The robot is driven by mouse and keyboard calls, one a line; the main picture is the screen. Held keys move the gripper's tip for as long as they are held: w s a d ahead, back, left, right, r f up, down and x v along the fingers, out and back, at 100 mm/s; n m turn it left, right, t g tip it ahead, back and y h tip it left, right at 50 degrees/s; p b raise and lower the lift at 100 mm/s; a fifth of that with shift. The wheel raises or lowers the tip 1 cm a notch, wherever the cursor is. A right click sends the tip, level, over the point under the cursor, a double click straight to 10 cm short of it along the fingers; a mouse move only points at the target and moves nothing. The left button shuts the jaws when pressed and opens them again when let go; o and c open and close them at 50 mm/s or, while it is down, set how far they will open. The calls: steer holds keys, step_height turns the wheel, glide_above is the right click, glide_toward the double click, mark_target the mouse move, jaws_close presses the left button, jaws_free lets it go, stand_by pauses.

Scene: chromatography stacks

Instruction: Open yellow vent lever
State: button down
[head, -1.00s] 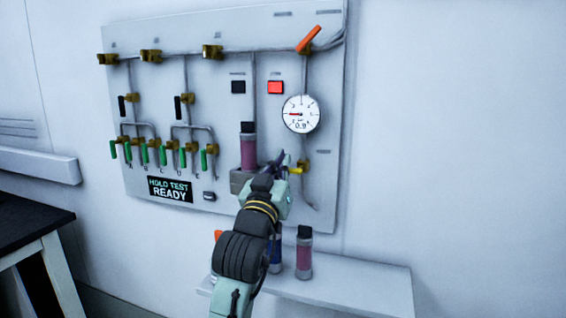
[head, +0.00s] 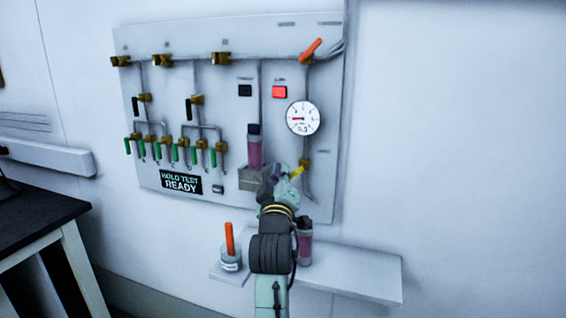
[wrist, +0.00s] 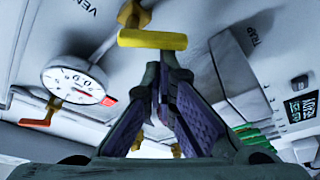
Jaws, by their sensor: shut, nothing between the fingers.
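The yellow vent lever (head: 297,172) sits on a brass valve (head: 305,164) at the panel's lower right, below the gauge. It slants in the head view. In the wrist view the yellow lever (wrist: 152,40) lies crosswise just beyond my fingertips, with its brass valve (wrist: 133,14) behind it and part of the "VENT" label beside it. My gripper (head: 278,172) is shut and empty, close to the lever's left side in the head view. My gripper also shows in the wrist view (wrist: 161,72). I cannot tell whether the fingertips touch the lever.
A round gauge (head: 303,118) and an orange lever (head: 311,48) are above the vent valve. A purple column (head: 254,148) stands left of my gripper. Below, a shelf (head: 350,275) holds a purple bottle (head: 305,243) and a pot with an orange stick (head: 229,250). Green levers (head: 185,153) line the left.

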steer(key=shift+d+f+n+y+p, duration=0.15)
steer(key=shift+d+f+n+p, duration=0.05)
steer(key=shift+f+n, duration=0.3)
steer(key=shift+d+f+n+y+p, duration=0.2)
steer(key=shift+f+n, duration=0.2)
steer(key=shift+f, duration=0.15)
steer(key=shift+s+d+f, duration=0.15)
steer(key=shift+f, duration=0.1)
stand_by(0.7)
steer(key=v, duration=1.2)
steer(key=shift+r, duration=0.2)
